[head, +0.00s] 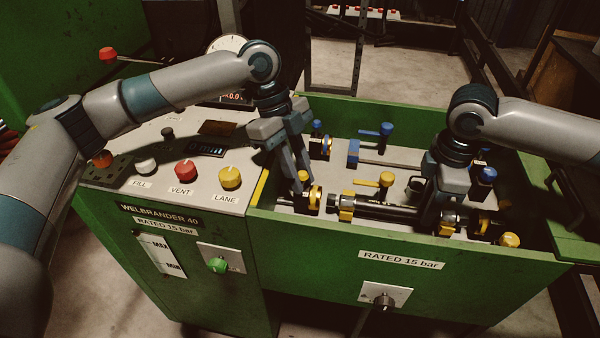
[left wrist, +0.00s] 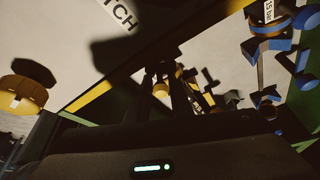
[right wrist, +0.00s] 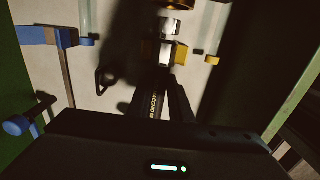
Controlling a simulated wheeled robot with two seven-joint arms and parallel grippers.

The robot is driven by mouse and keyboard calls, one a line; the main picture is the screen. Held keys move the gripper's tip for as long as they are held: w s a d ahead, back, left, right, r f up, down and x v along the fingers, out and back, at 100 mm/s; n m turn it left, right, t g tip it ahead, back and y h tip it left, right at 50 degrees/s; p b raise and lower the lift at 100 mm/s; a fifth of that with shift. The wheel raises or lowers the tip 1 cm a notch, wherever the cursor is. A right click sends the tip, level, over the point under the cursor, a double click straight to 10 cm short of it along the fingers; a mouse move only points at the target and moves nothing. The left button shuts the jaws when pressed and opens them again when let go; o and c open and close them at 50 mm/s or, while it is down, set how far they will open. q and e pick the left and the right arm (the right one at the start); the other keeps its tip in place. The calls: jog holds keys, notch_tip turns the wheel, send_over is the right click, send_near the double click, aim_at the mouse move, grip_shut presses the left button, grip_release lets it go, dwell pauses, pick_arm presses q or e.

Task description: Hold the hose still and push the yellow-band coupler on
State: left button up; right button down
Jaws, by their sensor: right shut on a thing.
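The black hose (head: 388,211) lies level along the near side of the green trough. My right gripper (head: 430,222) is shut on it, and the lettered hose (right wrist: 157,100) runs between its fingers in the right wrist view. The hose's left part passes through a yellow clamp (head: 347,205), with a silver end piece (right wrist: 170,25) beyond it. The yellow-band coupler (head: 314,197) sits left of the hose end, with a gap between them. My left gripper (head: 302,186) points down at the coupler, its fingers apart. In the left wrist view something yellow (left wrist: 161,89) shows between the dark fingers; contact is unclear.
A control panel with a red knob (head: 186,170) and yellow knob (head: 230,177) stands left of the trough. Blue-marked fittings (head: 352,152) lie along the back. A yellow-handled lever (head: 386,179) stands behind the hose. The green front wall (head: 340,245) rises close before it.

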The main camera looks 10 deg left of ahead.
aim_at(316, 188)
pick_arm(q)
grip_shut()
jog(key=shift+d, duration=1.75)
jog(key=shift+r, duration=0.1)
pick_arm(e)
jog(key=shift+a, duration=0.2)
pick_arm(q)
jog(key=o, duration=0.6)
grip_release()
jog(key=shift+d, duration=0.1)
pick_arm(e)
jog(key=shift+d, duration=0.25)
pick_arm(q)
jog(key=v, duration=1.2)
jog(key=shift+w, duration=0.1)
pick_arm(e)
jog(key=shift+a, duration=0.1)
